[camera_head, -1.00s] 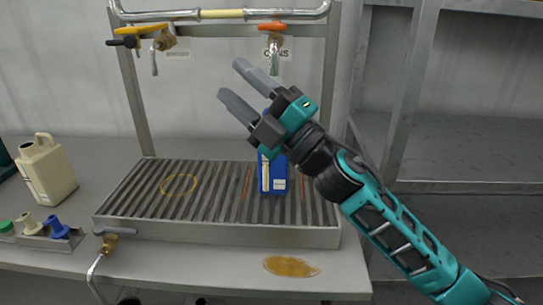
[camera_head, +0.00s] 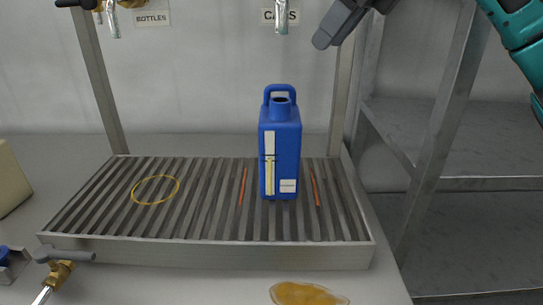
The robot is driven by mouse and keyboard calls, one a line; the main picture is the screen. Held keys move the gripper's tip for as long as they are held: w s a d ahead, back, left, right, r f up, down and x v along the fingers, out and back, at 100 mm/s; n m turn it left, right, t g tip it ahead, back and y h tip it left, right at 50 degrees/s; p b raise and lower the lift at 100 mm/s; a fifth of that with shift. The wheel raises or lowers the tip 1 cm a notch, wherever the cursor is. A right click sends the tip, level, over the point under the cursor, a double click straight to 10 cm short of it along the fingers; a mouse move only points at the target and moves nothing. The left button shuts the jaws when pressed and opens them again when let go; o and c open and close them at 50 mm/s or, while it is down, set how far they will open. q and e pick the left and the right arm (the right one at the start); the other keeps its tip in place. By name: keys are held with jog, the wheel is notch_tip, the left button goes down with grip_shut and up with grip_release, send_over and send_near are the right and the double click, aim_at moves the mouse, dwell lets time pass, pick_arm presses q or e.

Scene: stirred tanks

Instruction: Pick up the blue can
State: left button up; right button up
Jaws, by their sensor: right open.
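The blue can (camera_head: 281,150) stands upright on the slatted metal drip tray (camera_head: 200,252), right of its middle. It has a loop handle on top, an open-looking neck, a pale level strip and a small white label. It stands between two orange-red lines on the slats. My right gripper (camera_head: 335,28) is at the top edge, above and right of the can and clear of it. Only part of its fingers shows; it is open and holds nothing I can see. My left gripper is out of view.
A yellow ring (camera_head: 155,190) marks the tray's left part. Metal taps hang above, with one spout (camera_head: 281,18) over the can. A brass valve (camera_head: 58,272) sits at the tray's front left. A brown puddle (camera_head: 308,294) lies in front. A metal shelf frame (camera_head: 440,130) stands at right.

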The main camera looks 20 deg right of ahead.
send_near(295, 92)
notch_tip(295, 92, down, 3)
jog(key=a, duration=0.1)
jog(key=shift+w+a+f+b, duration=0.45)
jog(key=shift+w+f, duration=0.1)
jog(key=shift+w, duration=0.25)
jog(key=x, duration=0.3)
jog(key=shift+w+f, duration=0.25)
jog(key=shift+f, duration=0.05)
jog(key=shift+w+a+f, duration=0.15)
jog(key=shift+w+f, duration=0.05)
jog(key=shift+f, duration=0.05)
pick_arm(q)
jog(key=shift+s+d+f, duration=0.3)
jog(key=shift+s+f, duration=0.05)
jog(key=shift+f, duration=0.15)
pick_arm(e)
jog(key=shift+c, duration=0.4)
